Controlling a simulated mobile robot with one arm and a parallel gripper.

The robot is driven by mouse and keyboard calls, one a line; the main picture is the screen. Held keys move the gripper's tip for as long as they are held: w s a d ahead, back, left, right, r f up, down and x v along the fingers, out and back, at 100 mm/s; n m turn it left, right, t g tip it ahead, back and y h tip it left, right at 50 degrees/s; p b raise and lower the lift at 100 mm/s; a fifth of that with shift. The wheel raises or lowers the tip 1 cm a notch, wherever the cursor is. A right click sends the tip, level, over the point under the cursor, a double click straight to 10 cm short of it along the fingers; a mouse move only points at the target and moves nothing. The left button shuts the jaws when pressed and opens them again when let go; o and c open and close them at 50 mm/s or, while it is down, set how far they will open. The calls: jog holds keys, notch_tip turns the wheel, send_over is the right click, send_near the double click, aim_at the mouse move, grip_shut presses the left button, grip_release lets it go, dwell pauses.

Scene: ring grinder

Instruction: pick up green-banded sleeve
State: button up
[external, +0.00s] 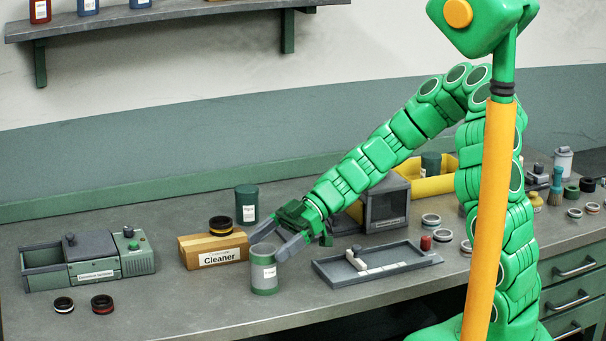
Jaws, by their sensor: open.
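My gripper (273,240) is open, with its grey fingers reaching down at the rim of a grey canister (264,273). The canister stands upright near the bench's front edge, with a white label and a green stripe near its base. I cannot tell whether the fingers touch it. No ring on the left is clearly green-banded. A yellow-banded black ring (220,225) lies on a wooden block labelled "Cleaner" (213,250). A small dark green ring (572,191) sits at the far right; I cannot tell whether it is the green-banded sleeve.
A grey-green machine (87,262) stands at left, with a black ring (64,305) and a red-banded ring (102,304) before it. A dark green canister (246,203) stands behind the block. A shallow tray (330,276) lies right of the grey canister. Several rings crowd the right.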

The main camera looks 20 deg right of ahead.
aim_at(254, 257)
jog(key=shift+x, duration=2.3)
jog(key=shift+w, duration=0.15)
jog(key=shift+c, duration=0.4)
jog(key=shift+f, duration=0.1)
jog(key=c, duration=1.3)
jog(key=shift+o, duration=0.2)
